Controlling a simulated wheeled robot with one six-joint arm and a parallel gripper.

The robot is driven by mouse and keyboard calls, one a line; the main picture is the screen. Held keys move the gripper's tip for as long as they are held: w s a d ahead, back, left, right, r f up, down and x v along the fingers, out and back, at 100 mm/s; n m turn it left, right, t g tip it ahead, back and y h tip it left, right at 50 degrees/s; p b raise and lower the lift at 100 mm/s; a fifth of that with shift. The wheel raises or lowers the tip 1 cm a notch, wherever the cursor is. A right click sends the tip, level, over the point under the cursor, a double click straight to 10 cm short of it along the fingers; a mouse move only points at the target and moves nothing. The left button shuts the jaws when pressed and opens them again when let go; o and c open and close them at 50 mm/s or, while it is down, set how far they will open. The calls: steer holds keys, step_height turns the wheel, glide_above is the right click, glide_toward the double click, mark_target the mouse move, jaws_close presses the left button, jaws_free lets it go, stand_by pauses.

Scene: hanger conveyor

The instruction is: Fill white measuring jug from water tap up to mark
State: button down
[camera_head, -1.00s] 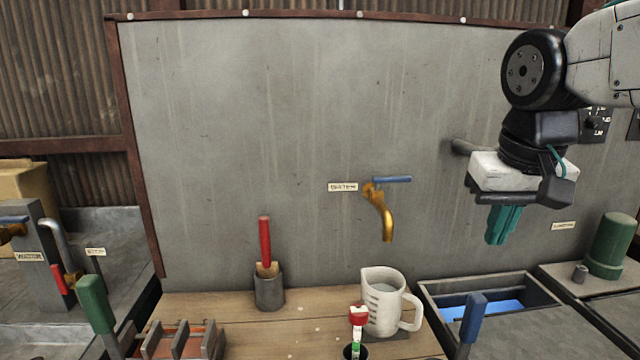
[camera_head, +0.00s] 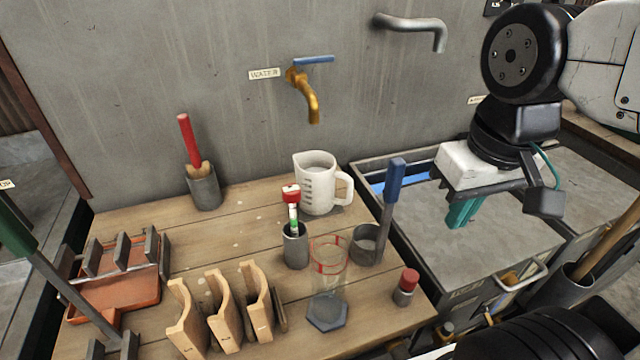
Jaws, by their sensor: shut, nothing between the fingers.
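The white measuring jug (camera_head: 317,190) stands upright on the wooden bench against the grey wall, its handle to the right and dark marks on its side. Its inside looks pale; I cannot tell a water level. The brass water tap (camera_head: 308,98), with a blue lever (camera_head: 314,60) and a label reading WATER (camera_head: 264,74), is on the wall above the jug. The spout's mouth appears above the jug; no stream shows. My gripper (camera_head: 461,212), with teal fingers, is shut and empty, to the right of the jug, over the grey tank area.
A clear cylinder (camera_head: 329,270) with red bands, a grey cup with a red-capped tube (camera_head: 295,249), a blue-handled tool (camera_head: 390,205), wooden holders (camera_head: 222,310) and a red-capped bottle (camera_head: 405,288) crowd the bench. A grey pipe (camera_head: 412,27) juts from the wall at upper right.

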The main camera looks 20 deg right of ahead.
stand_by(0.3)
steer(key=c, duration=0.7)
jaws_free()
steer(key=o, duration=0.5)
steer(key=shift+w+a+f, duration=0.15)
steer(key=shift+f, duration=0.15)
steer(key=shift+o, duration=1)
steer(key=w+a+r, duration=0.2)
steer(key=w+r, duration=0.2)
steer(key=w, duration=0.7)
steer(key=w+a+r+t, duration=0.1)
steer(key=w+a+r, duration=0.2)
steer(key=w, duration=0.8)
steer(key=w+a+r+n, duration=0.1)
steer(key=w+a+r, duration=0.2)
steer(key=w, duration=0.8)
step_height(320, 180, up, 3)
steer(key=shift+f+t, duration=0.1)
steer(key=shift+t, duration=0.3)
steer(key=t, duration=0.1)
glide_toward(316, 57)
steer(key=shift+t, duration=0.3)
steer(key=x, duration=0.7)
steer(key=shift+s+a+f, duration=0.2)
steer(key=shift+f, duration=0.2)
steer(key=c, duration=1.2)
steer(key=shift+d, duration=0.15)
steer(key=shift+c, duration=0.4)
